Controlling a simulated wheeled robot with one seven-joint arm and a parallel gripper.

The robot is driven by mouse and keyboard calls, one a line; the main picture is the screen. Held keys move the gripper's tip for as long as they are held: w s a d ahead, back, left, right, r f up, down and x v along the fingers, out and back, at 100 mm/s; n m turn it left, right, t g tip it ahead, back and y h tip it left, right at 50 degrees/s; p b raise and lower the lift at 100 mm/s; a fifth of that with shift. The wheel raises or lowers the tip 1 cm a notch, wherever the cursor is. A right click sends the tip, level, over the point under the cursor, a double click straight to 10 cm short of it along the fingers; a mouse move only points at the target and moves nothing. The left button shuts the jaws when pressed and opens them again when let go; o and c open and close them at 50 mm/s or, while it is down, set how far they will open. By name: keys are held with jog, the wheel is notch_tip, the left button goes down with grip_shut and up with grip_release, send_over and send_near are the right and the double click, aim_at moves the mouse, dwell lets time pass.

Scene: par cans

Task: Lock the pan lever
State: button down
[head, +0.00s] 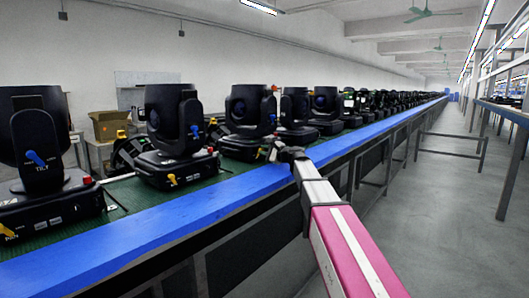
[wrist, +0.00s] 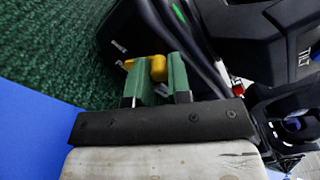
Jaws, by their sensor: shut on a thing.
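The pan lever (wrist: 158,68) is a small yellow tab low on a black stage light, seen in the wrist view. My gripper (wrist: 157,62) has its two green fingers on either side of this tab, shut on it. In the head view my gripper (head: 274,151) is at the front of the row, by the base of a black stage light (head: 250,108). The lever it holds cannot be made out there. The light's TILT lettering shows at the right of the wrist view.
Several similar lights stand in a row on the green belt, including one at the left (head: 40,130) with a blue tilt lever (head: 35,158) and a yellow lever (head: 7,230). A blue rail (head: 190,208) edges the belt. Cables pass close beside my fingers. The aisle floor at the right is clear.

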jog(key=c, duration=1.1)
grip_release()
jog(key=shift+o, duration=0.2)
jog(key=v, duration=1.1)
